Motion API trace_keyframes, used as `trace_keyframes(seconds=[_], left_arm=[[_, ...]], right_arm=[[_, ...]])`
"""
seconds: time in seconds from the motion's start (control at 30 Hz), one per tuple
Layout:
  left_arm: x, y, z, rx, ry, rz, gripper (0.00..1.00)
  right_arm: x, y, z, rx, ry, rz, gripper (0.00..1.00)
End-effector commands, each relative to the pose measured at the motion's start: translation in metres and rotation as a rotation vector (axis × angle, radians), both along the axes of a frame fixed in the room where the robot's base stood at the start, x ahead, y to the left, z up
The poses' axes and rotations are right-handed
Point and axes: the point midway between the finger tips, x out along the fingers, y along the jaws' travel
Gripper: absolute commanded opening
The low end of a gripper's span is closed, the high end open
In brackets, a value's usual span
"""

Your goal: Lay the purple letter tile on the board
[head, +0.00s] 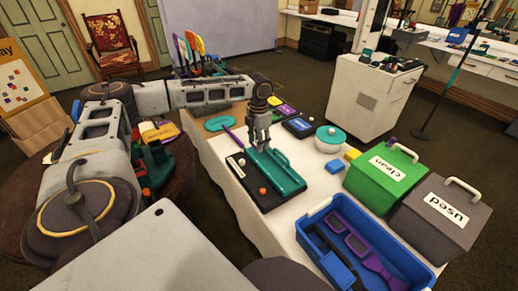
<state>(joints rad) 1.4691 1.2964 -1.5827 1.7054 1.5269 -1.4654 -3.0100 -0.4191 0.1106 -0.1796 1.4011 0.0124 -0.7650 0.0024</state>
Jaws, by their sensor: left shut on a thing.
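My left gripper (262,146) points down over the white-covered table. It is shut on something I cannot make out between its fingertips. Its tips are at the far end of a teal piece with a raised bar (283,180), which lies on a dark board (267,205). I cannot tell whether they touch it. A flat purple piece with a pale mark (287,112) lies behind the gripper, between a yellow and a blue one. I cannot tell if it is the letter tile. Another tiled board (17,82) stands upright at far left. My right gripper is not in view.
A thin purple stick (233,138) lies left of the gripper. A blue tray (316,212) holding purple tools is in front.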

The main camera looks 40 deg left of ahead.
Motion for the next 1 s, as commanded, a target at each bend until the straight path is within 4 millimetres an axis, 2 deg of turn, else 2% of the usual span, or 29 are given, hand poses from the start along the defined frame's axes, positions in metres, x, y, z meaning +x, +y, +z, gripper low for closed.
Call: trace_keyframes(seconds=[0.27,0.43,0.63,0.97,1.0], left_arm=[[0.000,0.000,-0.020,0.001,0.001,0.000,0.23],[0.000,0.000,-0.035,0.001,0.001,-0.001,0.23],[0.000,0.000,-0.038,0.001,0.000,-0.001,0.23],[0.000,0.000,-0.040,0.000,0.000,-0.001,0.23],[0.000,0.000,-0.040,0.000,0.000,0.000,0.46]], right_arm=[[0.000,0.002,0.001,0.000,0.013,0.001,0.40],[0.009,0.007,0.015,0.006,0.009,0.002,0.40],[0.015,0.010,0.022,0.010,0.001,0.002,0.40],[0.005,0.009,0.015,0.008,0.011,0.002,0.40],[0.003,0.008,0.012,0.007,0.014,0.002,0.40]])
